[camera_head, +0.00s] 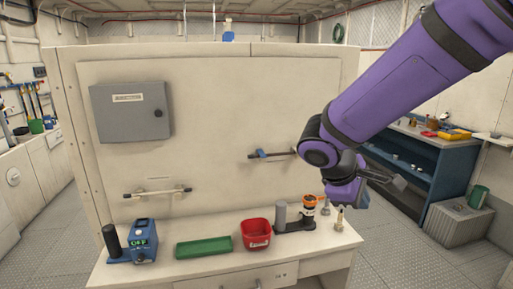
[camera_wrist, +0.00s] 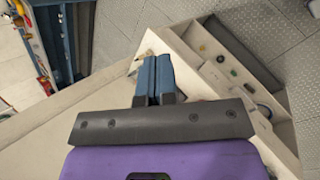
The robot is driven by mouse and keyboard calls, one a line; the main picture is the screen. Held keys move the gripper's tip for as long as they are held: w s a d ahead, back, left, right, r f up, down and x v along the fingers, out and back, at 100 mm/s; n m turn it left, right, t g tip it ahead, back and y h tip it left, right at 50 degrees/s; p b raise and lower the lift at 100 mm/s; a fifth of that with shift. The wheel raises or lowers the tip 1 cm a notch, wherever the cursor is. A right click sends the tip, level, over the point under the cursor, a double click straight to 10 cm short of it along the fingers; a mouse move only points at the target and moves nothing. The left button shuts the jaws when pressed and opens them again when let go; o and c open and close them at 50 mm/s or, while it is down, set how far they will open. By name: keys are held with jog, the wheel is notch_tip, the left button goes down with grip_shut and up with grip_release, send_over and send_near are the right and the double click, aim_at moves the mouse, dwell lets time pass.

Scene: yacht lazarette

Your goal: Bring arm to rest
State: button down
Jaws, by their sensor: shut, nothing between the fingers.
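My purple arm reaches in from the upper right of the head view and bends down at a dark elbow joint. My gripper (camera_wrist: 154,78) shows in the wrist view with its two blue-grey fingers side by side, shut and empty. In the head view the purple wrist end hangs above and in front of the right end of the workbench (camera_head: 220,270); the fingertips are hard to make out there.
The bench carries a blue device (camera_head: 144,241), a green tray (camera_head: 204,247), a red bin (camera_head: 255,234) and an orange-topped item (camera_head: 309,203). A grey cabinet (camera_head: 131,111) hangs on the panel. A blue shelf unit (camera_head: 425,165) stands right; floor is open in front.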

jog(key=s+d+r+m+t+y, duration=0.1)
jog(key=s+d+r+m+y, duration=0.2)
jog(key=s, duration=0.6)
jog(key=s+d+r+m+t+y, duration=0.2)
jog(key=s+d+r+m+y, duration=0.2)
jog(key=s, duration=0.5)
jog(key=shift+d+r+m, duration=0.85)
jog(key=shift+r+m, duration=0.55)
jog(key=shift+m, duration=0.1)
